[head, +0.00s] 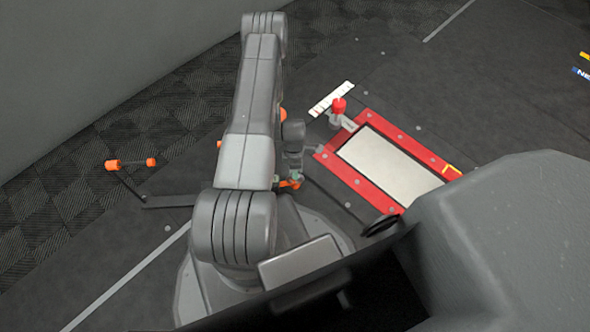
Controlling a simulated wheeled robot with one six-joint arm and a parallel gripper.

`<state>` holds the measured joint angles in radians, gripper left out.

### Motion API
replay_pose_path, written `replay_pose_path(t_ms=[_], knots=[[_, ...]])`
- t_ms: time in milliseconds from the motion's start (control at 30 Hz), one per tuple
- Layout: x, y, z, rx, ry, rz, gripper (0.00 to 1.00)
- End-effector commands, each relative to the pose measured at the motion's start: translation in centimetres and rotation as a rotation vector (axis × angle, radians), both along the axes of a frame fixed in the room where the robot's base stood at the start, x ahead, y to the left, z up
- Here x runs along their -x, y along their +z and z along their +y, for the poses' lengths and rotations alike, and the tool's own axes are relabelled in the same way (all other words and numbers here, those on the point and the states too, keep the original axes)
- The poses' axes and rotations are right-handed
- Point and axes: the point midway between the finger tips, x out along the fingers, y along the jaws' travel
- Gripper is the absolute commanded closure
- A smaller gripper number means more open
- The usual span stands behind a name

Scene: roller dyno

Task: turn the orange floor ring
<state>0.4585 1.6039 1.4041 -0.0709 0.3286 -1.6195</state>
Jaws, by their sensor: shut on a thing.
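The orange floor ring (291,185) shows only in small pieces around my arm in the head view. One piece is at my gripper, and other orange bits peek out at the upper right and left edges of the arm. My arm hides most of the middle, so the ring's full outline cannot be seen. My gripper (287,181) points down, with small greenish fingertips on either side of an orange part, and is shut on it.
A red-framed plate (428,158) with a pale panel lies to the right. A red knob (339,105) and white strip (331,99) are by its far corner. An orange-gripped bar (113,165) stands at the left on a dark arm. A grey wall is at upper left.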

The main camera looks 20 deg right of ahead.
Motion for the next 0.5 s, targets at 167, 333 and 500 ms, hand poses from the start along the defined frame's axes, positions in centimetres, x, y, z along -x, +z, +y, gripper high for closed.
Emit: replay_pose_path(t_ms=[167, 333, 500], knots=[[0.21, 0.01, 0.04, -0.002, -0.003, 0.005, 0.72], [0.13, 0.01, 0.03, -0.001, -0.002, 0.003, 0.64], [0.05, 0.14, 0.0, 0.0, -0.001, 0.002, 0.64]])
